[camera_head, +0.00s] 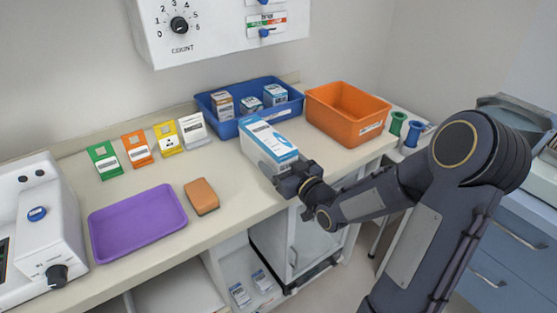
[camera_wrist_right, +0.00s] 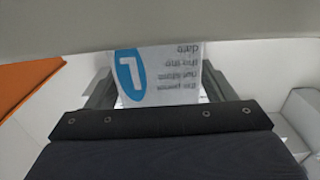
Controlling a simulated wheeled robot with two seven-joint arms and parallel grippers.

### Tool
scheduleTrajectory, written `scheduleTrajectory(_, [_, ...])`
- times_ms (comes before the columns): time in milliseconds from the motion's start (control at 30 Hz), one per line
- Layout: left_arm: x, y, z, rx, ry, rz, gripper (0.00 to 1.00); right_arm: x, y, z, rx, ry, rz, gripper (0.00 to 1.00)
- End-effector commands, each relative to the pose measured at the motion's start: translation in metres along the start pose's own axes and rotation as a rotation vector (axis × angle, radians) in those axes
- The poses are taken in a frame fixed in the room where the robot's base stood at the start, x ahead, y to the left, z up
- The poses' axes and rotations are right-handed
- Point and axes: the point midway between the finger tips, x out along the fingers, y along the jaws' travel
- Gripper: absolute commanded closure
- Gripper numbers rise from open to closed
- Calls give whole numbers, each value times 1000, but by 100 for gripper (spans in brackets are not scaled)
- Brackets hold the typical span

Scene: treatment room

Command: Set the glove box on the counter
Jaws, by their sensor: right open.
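The glove box, a white and blue carton (camera_head: 268,143), stands on the counter (camera_head: 243,200) near its front edge, just in front of the blue bin. My right gripper (camera_head: 292,177) is at the near end of the box, low and close to the counter edge. In the right wrist view the box's printed end (camera_wrist_right: 157,77) sits between the two fingers, which are apart. Whether either finger touches the box cannot be told. My left gripper is not in view.
A blue bin (camera_head: 225,127) with several small boxes stands behind, and an orange bin (camera_head: 345,124) to the right. A purple tray (camera_head: 137,225) and a brown sponge-like block (camera_head: 201,196) lie to the left. Several coloured cards stand along the back. Bare counter shows beside the block.

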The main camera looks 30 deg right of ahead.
Motion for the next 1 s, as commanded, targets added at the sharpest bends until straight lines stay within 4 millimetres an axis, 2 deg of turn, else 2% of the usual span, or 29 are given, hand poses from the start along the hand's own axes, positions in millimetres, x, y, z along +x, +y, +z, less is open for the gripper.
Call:
scheduleTrajectory(300, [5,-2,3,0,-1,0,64,-69,1,1,-4,-3,5,24])
scheduleTrajectory(433, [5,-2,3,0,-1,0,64,-91,1,1,-2,-3,4,24])
scheduleTrajectory(600, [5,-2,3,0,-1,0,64,-106,0,1,-2,-6,3,24])
scheduleTrajectory(733, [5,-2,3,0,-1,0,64,-106,0,2,-26,-73,27,24])
scheduleTrajectory(867, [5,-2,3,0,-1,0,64,-107,3,6,-51,-244,107,24])
scheduleTrajectory(1000, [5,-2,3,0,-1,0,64,-129,-4,10,6,-466,197,24])
